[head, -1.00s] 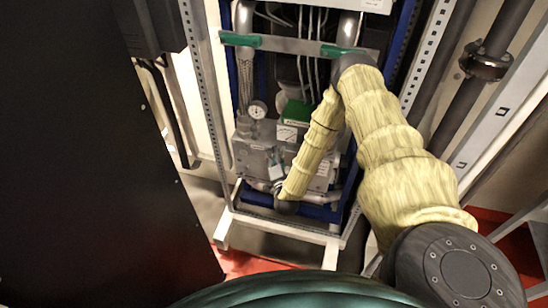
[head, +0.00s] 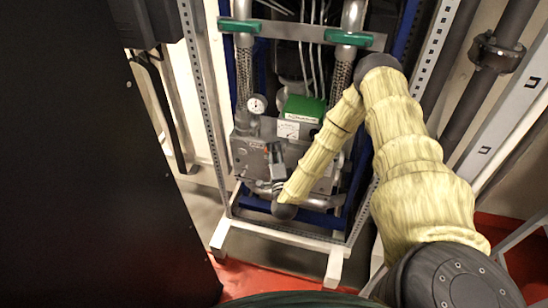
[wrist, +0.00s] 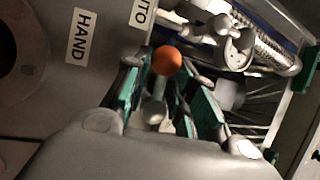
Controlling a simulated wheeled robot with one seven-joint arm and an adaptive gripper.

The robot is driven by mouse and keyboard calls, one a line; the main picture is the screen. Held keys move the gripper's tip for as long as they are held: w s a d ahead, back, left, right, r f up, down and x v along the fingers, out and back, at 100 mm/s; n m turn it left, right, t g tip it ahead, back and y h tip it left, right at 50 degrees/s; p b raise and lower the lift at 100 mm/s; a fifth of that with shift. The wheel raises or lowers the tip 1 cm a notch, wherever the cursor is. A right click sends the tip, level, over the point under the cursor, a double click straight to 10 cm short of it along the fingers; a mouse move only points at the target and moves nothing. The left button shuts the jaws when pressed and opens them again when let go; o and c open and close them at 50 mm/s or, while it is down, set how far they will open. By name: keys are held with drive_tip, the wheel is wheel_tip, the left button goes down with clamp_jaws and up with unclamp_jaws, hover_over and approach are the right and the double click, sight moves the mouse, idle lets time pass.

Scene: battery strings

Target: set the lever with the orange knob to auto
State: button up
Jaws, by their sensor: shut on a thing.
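The lever's orange knob (wrist: 166,60) shows in the wrist view, with a pale stalk below it between my green finger pads. My gripper (wrist: 166,84) is shut on the lever around its knob end. The label HAND (wrist: 82,36) is left of the knob. A second label (wrist: 143,13), cut off by the top edge and reading "UTO", lies up and left of the knob, closer to it. In the head view my gripper (head: 272,157) is at the grey unit's front, and the knob shows only as a small orange spot there.
The grey unit (head: 243,150) has a round gauge (head: 257,103) and a green box (head: 304,108) above. White frame posts (head: 207,100) flank it closely. A large black panel (head: 80,170) fills the left. Pipes with green clamps (head: 240,26) are above.

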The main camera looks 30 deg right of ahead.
idle(0.3)
drive_tip(key=o, duration=1)
drive_tip(key=shift+v, duration=6)
drive_tip(key=shift+a, duration=0.1)
